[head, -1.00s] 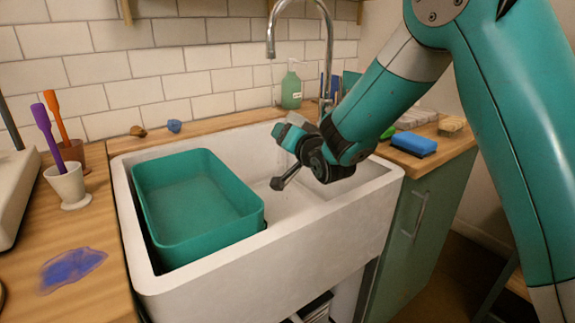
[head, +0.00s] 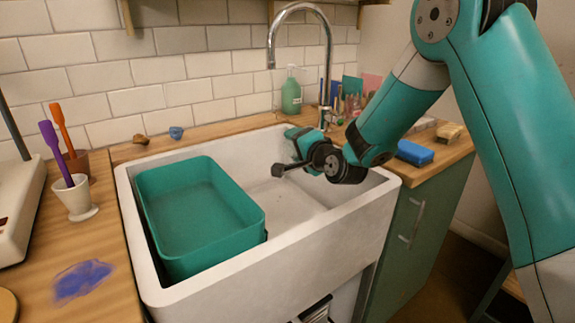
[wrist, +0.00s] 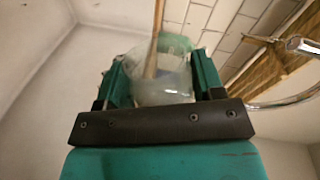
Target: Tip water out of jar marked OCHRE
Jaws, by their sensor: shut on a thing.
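My gripper (wrist: 162,80) is shut on a clear, cloudy-looking glass jar (wrist: 165,88), seen between its two green fingers in the wrist view. No OCHRE label can be read on the jar. A thin wooden stick (wrist: 155,40) rises at the jar; I cannot tell whether it stands inside. In the head view my gripper (head: 300,145) is over the back right part of the white sink (head: 290,190), and the jar cannot be made out there. The water in the jar cannot be told clearly.
A green basin (head: 200,215) fills the sink's left part. A curved tap (head: 328,60) stands behind the sink, near my gripper. A green bottle (head: 291,95) is at the back. A blue sponge (head: 414,152) lies on the right counter, and a white cup (head: 76,198) stands left.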

